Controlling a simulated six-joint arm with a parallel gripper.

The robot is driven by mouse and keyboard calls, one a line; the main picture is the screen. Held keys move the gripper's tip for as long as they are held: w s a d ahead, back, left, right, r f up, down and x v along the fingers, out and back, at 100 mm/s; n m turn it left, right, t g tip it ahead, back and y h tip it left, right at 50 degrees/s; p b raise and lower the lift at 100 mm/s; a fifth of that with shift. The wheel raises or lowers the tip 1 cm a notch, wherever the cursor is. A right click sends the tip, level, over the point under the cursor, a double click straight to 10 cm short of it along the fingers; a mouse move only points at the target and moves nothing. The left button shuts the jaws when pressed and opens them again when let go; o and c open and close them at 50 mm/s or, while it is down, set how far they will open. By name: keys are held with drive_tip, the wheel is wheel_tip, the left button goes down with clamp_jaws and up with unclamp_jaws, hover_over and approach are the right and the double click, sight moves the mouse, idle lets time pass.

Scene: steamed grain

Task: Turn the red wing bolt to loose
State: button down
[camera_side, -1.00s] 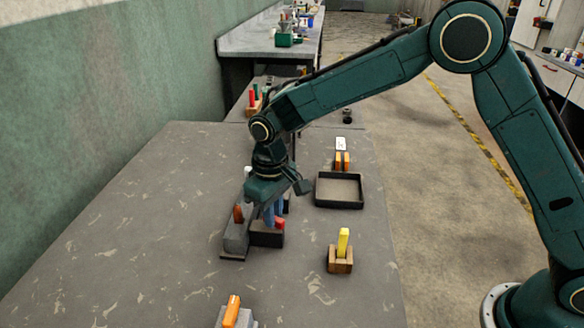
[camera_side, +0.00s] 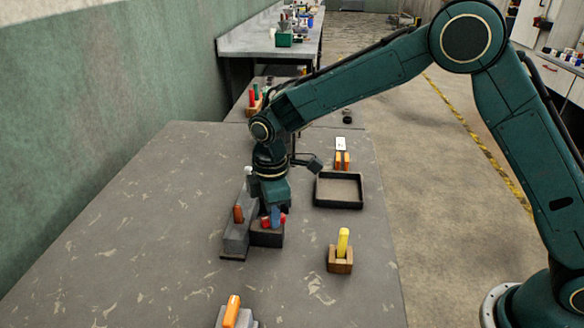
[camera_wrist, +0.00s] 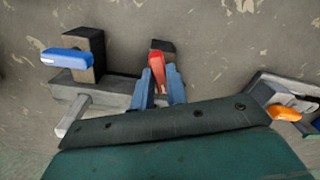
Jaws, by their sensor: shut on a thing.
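The red wing bolt (camera_wrist: 157,68) stands upright between the two blue fingers of my gripper (camera_wrist: 160,88) in the wrist view. The fingers are shut on it, and its base is partly hidden by them. In the side view, red ends of the wing bolt (camera_side: 283,218) show on both sides of the blue fingers (camera_side: 274,214), just above a dark block (camera_side: 268,238). I cannot tell how far the bolt is turned.
A yellow handle (camera_side: 343,242) in a wooden block and a black tray (camera_side: 338,205) are to the right. Another orange handle (camera_side: 231,311) is at the front. A blue handle (camera_wrist: 67,57) shows in the wrist view.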

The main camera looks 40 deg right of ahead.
drive_tip(key=shift+n, duration=0.6)
drive_tip(key=c, duration=1.4)
unclamp_jaws()
drive_tip(key=shift+r, duration=0.1)
wheel_tip(320, 180, up, 14)
